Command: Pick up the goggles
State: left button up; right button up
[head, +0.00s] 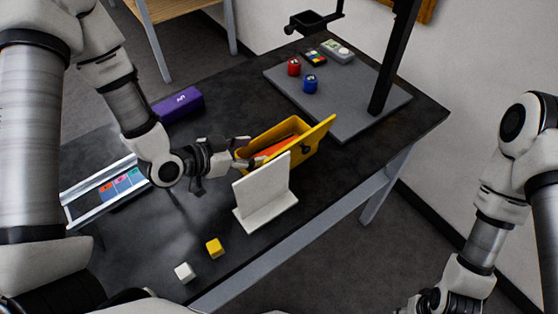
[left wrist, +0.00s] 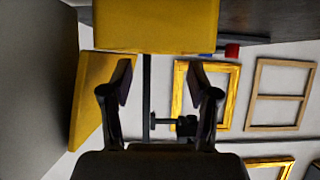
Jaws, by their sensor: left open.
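No goggles can be clearly made out. An open yellow case (head: 309,147) stands on the dark table, its lid tilted up at the right. An orange item (head: 272,148) lies inside it; I cannot tell what it is. My left gripper (head: 247,153) is open at the left end of the case, and I cannot tell whether it touches. In the left wrist view, the open, empty fingers (left wrist: 160,84) point toward the yellow case (left wrist: 155,28), with a yellow panel to the left. My right gripper (head: 430,301) is partly cut off at the bottom edge.
A white upright stand (head: 265,192) is close in front of the case. Yellow (head: 214,248) and white (head: 184,272) cubes lie near the front edge. A purple box (head: 179,106) is behind my left arm. A grey board (head: 345,117) with a black post (head: 393,62) is at the back right.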

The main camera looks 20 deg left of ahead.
aim_at(277, 148)
pick_arm(q)
jog(key=shift+p+x, duration=0.45)
jog(key=shift+x, duration=0.6)
jog(key=p+x, duration=0.1)
jog(key=x, duration=0.4)
jog(key=shift+f, duration=0.15)
jog(key=c, duration=1)
